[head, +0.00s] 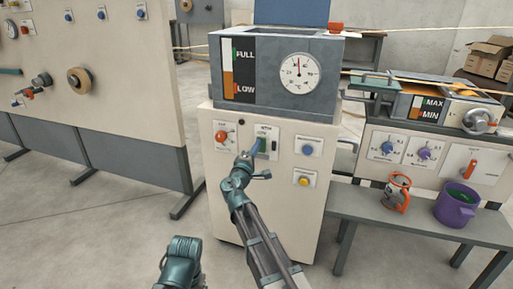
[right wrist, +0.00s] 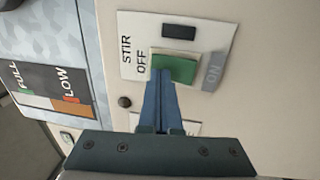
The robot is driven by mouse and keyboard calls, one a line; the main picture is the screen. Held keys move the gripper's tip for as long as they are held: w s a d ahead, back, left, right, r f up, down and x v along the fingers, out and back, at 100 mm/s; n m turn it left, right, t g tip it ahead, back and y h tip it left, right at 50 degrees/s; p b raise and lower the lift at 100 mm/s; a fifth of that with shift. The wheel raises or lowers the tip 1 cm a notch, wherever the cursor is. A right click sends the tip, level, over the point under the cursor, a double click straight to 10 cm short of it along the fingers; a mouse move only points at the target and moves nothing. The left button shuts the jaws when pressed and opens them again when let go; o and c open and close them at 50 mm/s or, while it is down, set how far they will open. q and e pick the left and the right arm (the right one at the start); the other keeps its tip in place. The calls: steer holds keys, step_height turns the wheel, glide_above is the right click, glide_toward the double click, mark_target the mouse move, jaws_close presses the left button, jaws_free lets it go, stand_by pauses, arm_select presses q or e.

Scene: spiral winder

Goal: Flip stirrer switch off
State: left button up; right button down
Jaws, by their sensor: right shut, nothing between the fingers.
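The stirrer switch (right wrist: 173,68) is a green rocker on a white plate marked STIR, with OFF and ON at its two sides. A dark window (right wrist: 178,31) sits beside the rocker.
A red knob (head: 221,136), a blue knob (head: 308,150) and a yellow button (head: 303,181) flank the switch. A grey tank (head: 226,76) with a dial (head: 299,72) sits above. A bench (head: 400,212) with a purple bucket (head: 457,206) stands at right.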

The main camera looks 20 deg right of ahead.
arm_select(q)
steer(key=shift+s+a+r+p, duration=0.2)
steer(key=shift+a+r+p, duration=0.45)
steer(key=shift+r+p, duration=0.2)
arm_select(e)
steer(key=r+v, duration=0.3)
steer(key=v, duration=1)
steer(key=shift+s+a, duration=0.25)
steer(key=shift+s, duration=0.15)
steer(key=shift+r, duration=0.1)
steer(key=s+f+m+g+y+p, duration=0.25)
steer(key=s+f+m+g, duration=0.35)
steer(key=s+f+g, duration=0.6)
steer(key=s+a+f+m+g+y, duration=0.1)
steer(key=s+a+f+g+y, duration=0.3)
steer(key=s+a+f+y, duration=0.55)
arm_select(q)
step_height(320, 180, up, 41)
steer(key=p, duration=3.8)
arm_select(e)
steer(key=s+r+h, duration=0.1)
steer(key=s+r, duration=0.1)
steer(key=r, duration=1.7)
steer(key=s+r+h, duration=0.1)
steer(key=s+r, duration=0.1)
steer(key=r, duration=1.6)
steer(key=shift+a+r, duration=0.4)
arm_select(q)
steer(key=shift+f, duration=0.15)
